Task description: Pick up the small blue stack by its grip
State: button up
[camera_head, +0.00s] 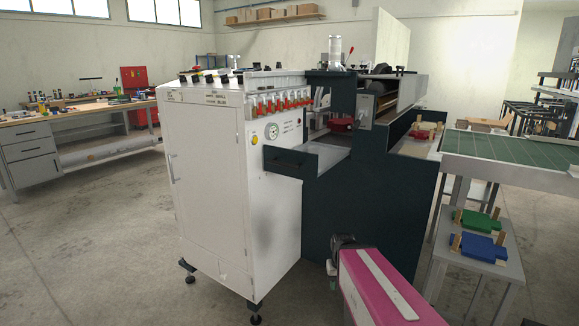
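The small blue stack (478,247) lies on a narrow grey shelf (496,269) at the right, low beside the dark machine. Tan upright pieces stand at its left and right ends; I cannot tell which part is the grip. A similar green stack (476,221) lies just behind it on the same shelf. My pink arm link reaches in from the bottom, to the left of the blue stack and apart from it. A dark joint shows at its far end. I cannot make out my gripper's fingers.
A dark machine (366,212) and a white cabinet (209,180) fill the middle. A table with a green top (520,158) stands at the right behind the shelf. A red piece (421,132) lies on the machine's side. Grey floor is open at the left.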

aim_at(468, 244)
jog(key=z, duration=1.55)
